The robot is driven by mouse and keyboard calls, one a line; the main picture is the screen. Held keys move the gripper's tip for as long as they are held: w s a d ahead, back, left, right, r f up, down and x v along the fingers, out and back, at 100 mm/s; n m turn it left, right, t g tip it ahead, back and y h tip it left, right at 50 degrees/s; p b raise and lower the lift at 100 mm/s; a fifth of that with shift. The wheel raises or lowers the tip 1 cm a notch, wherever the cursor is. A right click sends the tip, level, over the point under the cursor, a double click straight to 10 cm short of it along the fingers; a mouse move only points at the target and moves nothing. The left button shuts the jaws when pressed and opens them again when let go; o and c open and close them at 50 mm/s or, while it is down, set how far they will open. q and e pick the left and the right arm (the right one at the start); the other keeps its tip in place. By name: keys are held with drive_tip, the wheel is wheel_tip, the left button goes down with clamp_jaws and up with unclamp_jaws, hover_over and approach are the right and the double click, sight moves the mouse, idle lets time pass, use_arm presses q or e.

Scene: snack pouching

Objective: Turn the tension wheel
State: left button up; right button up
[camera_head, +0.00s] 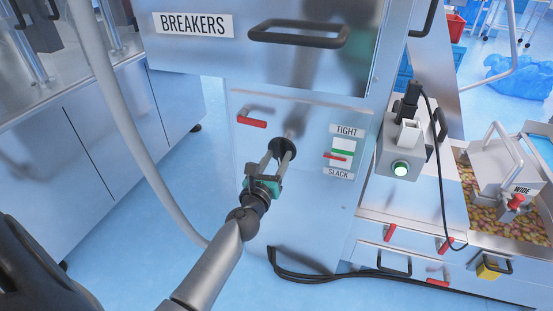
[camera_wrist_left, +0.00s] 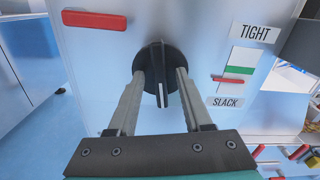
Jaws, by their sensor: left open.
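The tension wheel is a round black knob (camera_head: 283,147) on the front of the grey metal cabinet, under the breaker box. In the left wrist view the wheel (camera_wrist_left: 160,60) shows a raised ridge with a white line pointing down. My left gripper (camera_head: 279,154) is open, its two fingers reaching to the wheel, one on each side of the ridge. Whether they touch it I cannot tell. To the right is a gauge (camera_wrist_left: 239,70) between TIGHT and SLACK labels; its red pointer (camera_wrist_left: 231,79) sits just below the green band. My right gripper is not in view.
A red handle (camera_head: 252,122) is left of the wheel. The BREAKERS box (camera_head: 260,55) with a black bar handle juts out above. A grey switch box (camera_head: 400,150) with a lit green button is at the right. Black cables (camera_head: 310,275) run along the cabinet's base.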

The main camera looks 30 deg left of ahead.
use_arm(q)
clamp_jaws()
idle(0.3)
drive_tip(key=shift+m, duration=0.3)
